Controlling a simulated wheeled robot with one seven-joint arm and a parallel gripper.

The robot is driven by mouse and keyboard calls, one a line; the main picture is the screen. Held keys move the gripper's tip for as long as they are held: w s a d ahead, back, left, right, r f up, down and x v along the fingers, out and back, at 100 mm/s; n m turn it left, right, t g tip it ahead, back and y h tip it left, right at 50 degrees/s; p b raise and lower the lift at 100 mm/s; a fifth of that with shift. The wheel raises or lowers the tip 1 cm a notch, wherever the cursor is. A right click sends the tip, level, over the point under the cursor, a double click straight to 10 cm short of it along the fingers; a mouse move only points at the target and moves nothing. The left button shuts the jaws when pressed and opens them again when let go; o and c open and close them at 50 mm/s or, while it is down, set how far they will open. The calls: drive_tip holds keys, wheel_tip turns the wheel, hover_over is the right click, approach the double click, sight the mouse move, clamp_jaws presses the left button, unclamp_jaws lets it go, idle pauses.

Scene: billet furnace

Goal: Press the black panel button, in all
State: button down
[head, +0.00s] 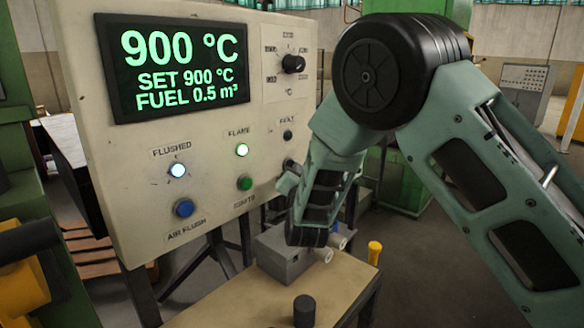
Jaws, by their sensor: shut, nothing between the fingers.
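The cream control panel (215,90) stands upright at the left and centre. A small round black button (288,163) is on its right side, below a dark lamp (287,134). My arm comes in from the right and partly covers that area. My gripper (284,184) is shut and empty, just below and in front of the black button in the picture. I cannot tell if it touches the panel. The display (182,66) reads 900 °C, SET 900 °C, FUEL 0.5 m³.
A blue button (183,208) and a green button (244,183) sit left of my gripper, under lit lamps. A black knob (293,64) is above.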

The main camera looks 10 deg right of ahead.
drive_tip(key=shift+w+a, duration=0.15)
drive_tip(key=shift+w, duration=0.05)
drive_tip(key=shift+s+b, duration=0.15)
drive_tip(key=shift+b, duration=0.15)
idle(0.3)
drive_tip(key=shift+s+d+b, duration=0.3)
drive_tip(key=shift+s+d, duration=0.2)
drive_tip(key=shift+s+d+b, duration=0.5)
drive_tip(key=shift+s+d, duration=0.25)
drive_tip(key=shift+s, duration=0.3)
drive_tip(key=shift+s+d+b, duration=0.5)
drive_tip(key=shift+s+d, duration=0.2)
drive_tip(key=shift+s, duration=0.3)
